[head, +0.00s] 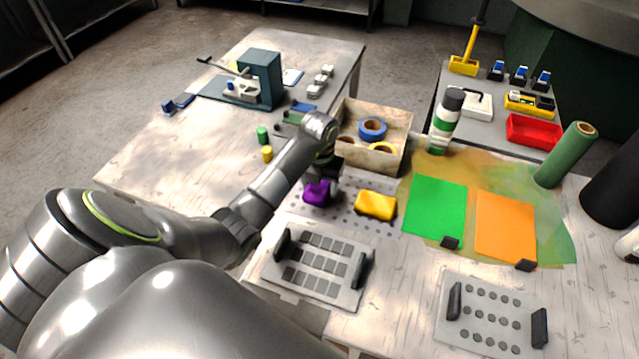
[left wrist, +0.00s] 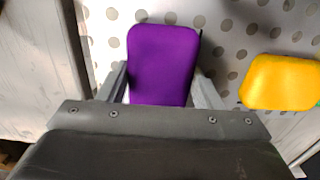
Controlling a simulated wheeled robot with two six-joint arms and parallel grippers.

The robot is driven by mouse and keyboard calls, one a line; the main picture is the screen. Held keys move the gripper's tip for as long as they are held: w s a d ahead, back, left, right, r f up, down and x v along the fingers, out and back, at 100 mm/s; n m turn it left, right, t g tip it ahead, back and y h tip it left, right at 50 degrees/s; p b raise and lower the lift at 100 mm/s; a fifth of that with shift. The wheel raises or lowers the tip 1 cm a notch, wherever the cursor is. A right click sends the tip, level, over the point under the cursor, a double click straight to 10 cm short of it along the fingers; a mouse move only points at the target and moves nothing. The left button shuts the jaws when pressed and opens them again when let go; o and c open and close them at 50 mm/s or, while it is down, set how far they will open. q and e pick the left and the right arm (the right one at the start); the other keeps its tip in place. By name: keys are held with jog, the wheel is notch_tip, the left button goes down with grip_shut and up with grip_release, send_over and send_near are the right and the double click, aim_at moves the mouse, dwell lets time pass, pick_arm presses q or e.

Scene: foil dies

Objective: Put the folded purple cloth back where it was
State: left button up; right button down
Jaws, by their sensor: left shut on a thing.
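The folded purple cloth (head: 318,192) is at my left gripper (head: 322,183), over the dotted plate (head: 350,221) in the middle of the table. In the left wrist view the purple cloth (left wrist: 163,62) sits between the two fingers of my left gripper (left wrist: 162,88), which is shut on it. Whether the cloth touches the plate is hard to tell. A folded yellow cloth (head: 376,205) lies on the plate to the right; it also shows in the left wrist view (left wrist: 281,82). My right gripper is not in view.
A wooden box (head: 393,166) with tape rolls stands just behind. A green sheet (head: 435,207) and an orange sheet (head: 505,228) lie to the right. Dies with black handles, one with square holes (head: 318,296) and one with round holes (head: 461,335), lie in front. A green-banded bottle (head: 446,122) stands at the back.

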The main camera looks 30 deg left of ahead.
pick_arm(q)
jog(key=shift+f, duration=0.15)
jog(key=o, duration=0.9)
jog(key=shift+o, duration=0.2)
